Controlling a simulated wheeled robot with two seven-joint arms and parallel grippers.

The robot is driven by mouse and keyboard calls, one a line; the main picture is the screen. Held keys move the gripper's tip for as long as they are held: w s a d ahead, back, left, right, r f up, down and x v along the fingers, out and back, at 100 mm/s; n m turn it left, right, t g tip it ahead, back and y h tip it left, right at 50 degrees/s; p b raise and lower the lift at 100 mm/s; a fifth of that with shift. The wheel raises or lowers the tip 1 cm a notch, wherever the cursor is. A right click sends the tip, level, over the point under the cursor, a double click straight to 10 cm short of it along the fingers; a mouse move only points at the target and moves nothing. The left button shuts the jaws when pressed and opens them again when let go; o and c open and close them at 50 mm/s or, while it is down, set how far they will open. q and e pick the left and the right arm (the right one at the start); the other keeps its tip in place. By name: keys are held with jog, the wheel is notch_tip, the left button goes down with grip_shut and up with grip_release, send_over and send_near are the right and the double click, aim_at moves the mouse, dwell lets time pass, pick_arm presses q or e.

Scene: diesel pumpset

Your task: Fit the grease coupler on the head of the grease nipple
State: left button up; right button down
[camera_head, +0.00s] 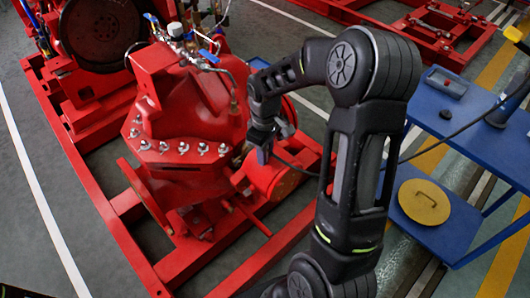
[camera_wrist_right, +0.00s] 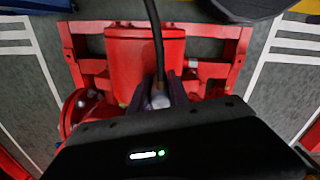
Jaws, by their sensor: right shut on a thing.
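My right gripper (camera_head: 263,152) comes down from the right beside the red pump, over its rounded red housing (camera_head: 275,180). In the right wrist view its two fingers (camera_wrist_right: 161,92) are shut on the grease coupler (camera_wrist_right: 160,101), a small grey metal end on a black hose (camera_wrist_right: 157,45). In the head view the fingers mostly hide the coupler. The hose also runs off to the right in the head view (camera_head: 440,138). I cannot clearly pick out the grease nipple in either view, nor tell whether the coupler touches anything. My left gripper is out of view.
The red pump casing (camera_head: 180,120) with several studs stands left of the gripper on a red frame (camera_head: 150,270). A blue cart (camera_head: 485,150) at the right carries a grey tray (camera_head: 446,82) and a round yellow lid (camera_head: 424,201). Grey floor lies at the left.

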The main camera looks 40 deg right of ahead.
jog(key=c, duration=1.2)
grip_release()
jog(key=shift+o, duration=0.2)
notch_tip(320, 180, up, 8)
jog(key=shift+f+p, duration=0.15)
jog(key=shift+p, duration=0.15)
